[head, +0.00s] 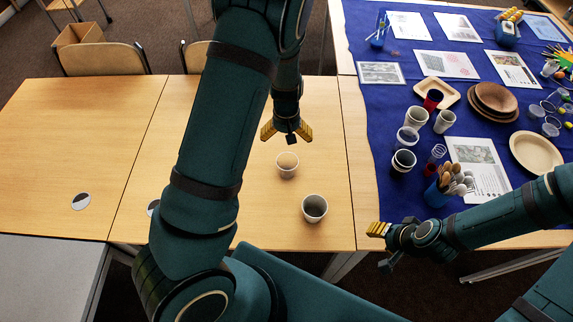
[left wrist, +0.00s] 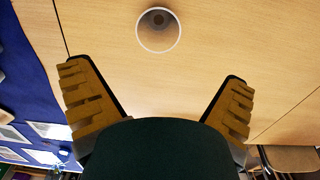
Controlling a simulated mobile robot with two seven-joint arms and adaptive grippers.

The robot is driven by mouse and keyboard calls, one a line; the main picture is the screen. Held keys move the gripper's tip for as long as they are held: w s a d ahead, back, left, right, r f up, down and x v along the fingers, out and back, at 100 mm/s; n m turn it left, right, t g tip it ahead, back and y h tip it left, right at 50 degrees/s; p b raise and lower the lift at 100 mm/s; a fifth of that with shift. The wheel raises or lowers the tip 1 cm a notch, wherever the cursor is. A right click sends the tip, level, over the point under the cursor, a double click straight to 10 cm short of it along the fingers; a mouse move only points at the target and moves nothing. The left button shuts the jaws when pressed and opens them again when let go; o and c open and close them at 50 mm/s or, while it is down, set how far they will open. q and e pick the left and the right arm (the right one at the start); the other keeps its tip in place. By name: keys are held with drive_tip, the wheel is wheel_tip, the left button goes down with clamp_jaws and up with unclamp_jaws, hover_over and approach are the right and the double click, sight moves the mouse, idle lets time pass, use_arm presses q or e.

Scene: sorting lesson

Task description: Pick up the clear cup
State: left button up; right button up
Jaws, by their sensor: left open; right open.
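A clear, see-through cup (head: 287,165) stands upright on the wooden table. In the left wrist view the clear cup (left wrist: 158,30) shows from above as a pale ring, beyond the fingertips. My left gripper (head: 286,132) is open, with its yellow fingers apart and nothing between them. It is above the table, on the far side of the clear cup and not touching it. In the left wrist view my left gripper (left wrist: 153,75) also shows open and empty. My right gripper (head: 382,246) is open and empty near the table's front edge.
A greyish-white cup (head: 314,208) stands just nearer to me than the clear cup. A blue cloth (head: 385,98) on the right carries several cups, plates, sheets and a utensil holder (head: 437,192). The wooden table (head: 75,140) is largely clear on the left.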

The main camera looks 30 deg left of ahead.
use_arm(q)
approach(287, 162)
drive_tip(key=s+d, duration=0.1)
drive_tip(key=s, duration=0.1)
drive_tip(key=shift+s+d+f+b, duration=0.1)
drive_tip(key=shift+f+b, duration=0.55)
drive_tip(key=shift+f, duration=2.3)
drive_tip(key=c, duration=0.7)
